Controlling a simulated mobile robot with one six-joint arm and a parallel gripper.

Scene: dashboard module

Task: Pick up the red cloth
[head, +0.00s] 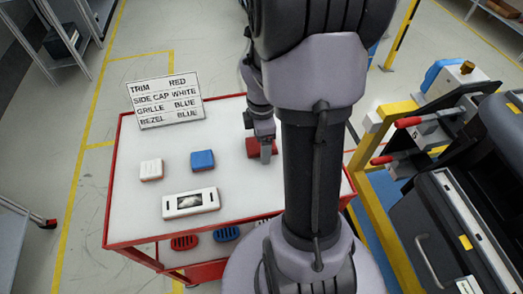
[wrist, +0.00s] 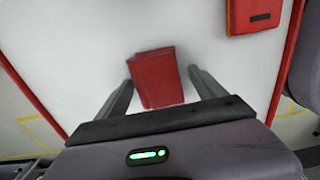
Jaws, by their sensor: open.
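The red cloth (wrist: 156,78) looks like a small folded red block on the white table top. In the wrist view it lies between the two open fingers of my gripper (wrist: 160,77), with a gap on both sides. In the head view the red cloth (head: 251,147) is partly covered by my gripper (head: 265,152), which points down over it. I cannot tell how far the fingertips are above the table.
A red piece with a dark slot (wrist: 258,15) lies near the table edge. On the red-framed table (head: 235,195) are a white block (head: 151,170), a blue block (head: 202,160), a white panel (head: 190,203) and a label sign (head: 165,101). A yellow-framed station (head: 385,225) stands right.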

